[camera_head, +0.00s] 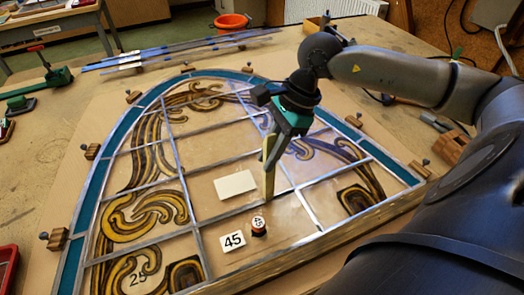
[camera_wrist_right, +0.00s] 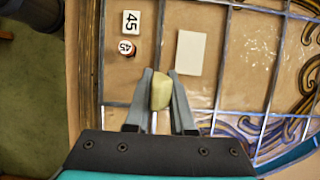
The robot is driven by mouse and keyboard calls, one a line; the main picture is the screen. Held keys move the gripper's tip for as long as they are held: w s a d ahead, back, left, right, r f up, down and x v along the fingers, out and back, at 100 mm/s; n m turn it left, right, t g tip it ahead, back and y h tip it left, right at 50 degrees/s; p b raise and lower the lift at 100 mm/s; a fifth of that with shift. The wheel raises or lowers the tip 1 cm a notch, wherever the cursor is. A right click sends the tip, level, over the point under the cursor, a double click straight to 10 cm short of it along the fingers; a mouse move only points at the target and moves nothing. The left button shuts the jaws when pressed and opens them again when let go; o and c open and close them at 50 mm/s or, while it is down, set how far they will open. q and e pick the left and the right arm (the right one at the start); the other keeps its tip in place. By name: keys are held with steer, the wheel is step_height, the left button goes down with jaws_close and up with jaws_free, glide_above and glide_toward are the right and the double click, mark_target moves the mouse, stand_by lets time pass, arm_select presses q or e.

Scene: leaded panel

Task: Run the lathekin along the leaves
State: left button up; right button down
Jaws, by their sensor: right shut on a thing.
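The arched leaded panel (camera_head: 200,225) lies flat on a board, with grey lead strips, a teal glass border and painted scroll pieces. Its lead lines also show in the wrist view (camera_wrist_right: 219,70). My right gripper (camera_head: 274,148) points down over the panel's lower middle. In the wrist view its fingers (camera_wrist_right: 161,80) are closed on the pale yellow-tan lathekin (camera_wrist_right: 160,93). The lathekin (camera_head: 268,180) hangs down, its tip close to a lead strip near a crossing. I cannot tell whether it touches. My left gripper is out of view.
A blank pale card (camera_head: 235,184), a "45" card (camera_head: 232,241) and a small round "45" piece (camera_head: 258,226) lie on the panel near the tool. Wooden blocks (camera_head: 92,151) with pins edge the panel. Lead strips (camera_head: 180,47) and an orange bucket (camera_head: 231,22) are behind.

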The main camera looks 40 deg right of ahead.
steer(key=shift+s+d+f+b, duration=0.1)
steer(key=shift+s+d+b, duration=0.15)
steer(key=shift+d, duration=0.4)
steer(key=shift+s+d+b, duration=0.15)
steer(key=shift+d+b, duration=0.15)
steer(key=shift+d, duration=0.3)
steer(key=shift+s+d+p, duration=0.2)
steer(key=shift+d+p, duration=0.8)
steer(key=shift+d, duration=0.1)
steer(key=shift+s+d+p, duration=0.2)
steer(key=shift+d+p, duration=0.8)
steer(key=shift+d, duration=0.05)
step_height(320, 180, up, 5)
steer(key=p, duration=0.4)
steer(key=shift+r, duration=0.2)
